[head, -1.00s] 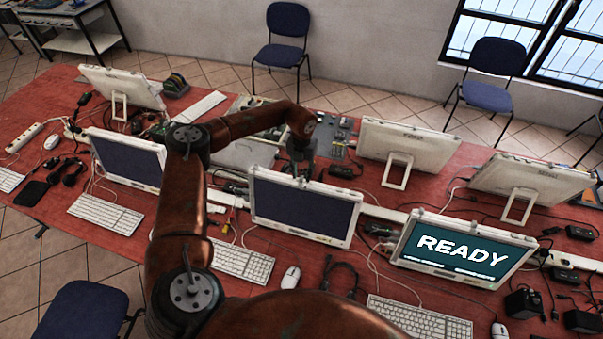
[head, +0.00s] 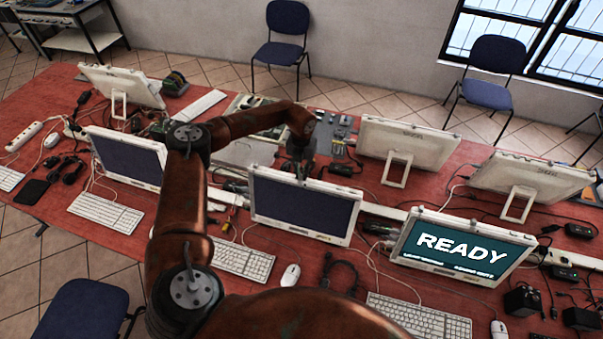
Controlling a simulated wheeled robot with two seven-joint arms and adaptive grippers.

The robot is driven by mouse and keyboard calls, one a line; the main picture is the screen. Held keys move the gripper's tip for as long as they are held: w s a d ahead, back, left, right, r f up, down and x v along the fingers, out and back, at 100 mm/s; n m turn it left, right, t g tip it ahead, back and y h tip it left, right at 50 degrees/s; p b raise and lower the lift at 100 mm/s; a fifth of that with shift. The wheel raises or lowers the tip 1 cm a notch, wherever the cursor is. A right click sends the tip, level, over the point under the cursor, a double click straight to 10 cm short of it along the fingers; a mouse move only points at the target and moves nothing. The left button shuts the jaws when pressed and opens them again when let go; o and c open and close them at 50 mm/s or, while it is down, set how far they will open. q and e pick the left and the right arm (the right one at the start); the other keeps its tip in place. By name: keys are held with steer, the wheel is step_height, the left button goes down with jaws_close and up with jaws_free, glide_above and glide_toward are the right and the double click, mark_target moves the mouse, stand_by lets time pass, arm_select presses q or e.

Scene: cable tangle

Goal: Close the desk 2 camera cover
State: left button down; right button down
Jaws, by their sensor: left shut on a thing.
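The middle front monitor (head: 305,207) has a dark screen and stands upright on the red table. My left gripper (head: 301,172) is at its top edge, coming down from behind and above. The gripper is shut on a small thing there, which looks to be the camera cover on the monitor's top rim. The cover itself is too small and too hidden by the fingers to show whether it is open or shut. My right gripper is not in view.
A front monitor reading READY (head: 462,247) stands to the right, and another dark one (head: 128,158) to the left. Back-row monitors (head: 408,142) face away. Keyboards (head: 243,261), a mouse (head: 290,275) and loose cables crowd the red table (head: 60,215).

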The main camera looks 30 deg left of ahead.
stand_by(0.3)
arm_select(q)
steer(key=shift+w+d, duration=0.2)
steer(key=shift+d, duration=0.45)
steer(key=shift+w+d, duration=0.15)
steer(key=shift+d, duration=0.5)
steer(key=c, duration=2)
jaws_free()
steer(key=shift+d, duration=0.1)
steer(key=shift+o, duration=0.2)
steer(key=shift+r, duration=0.15)
step_height(320, 180, up, 12)
steer(key=shift+f, duration=0.25)
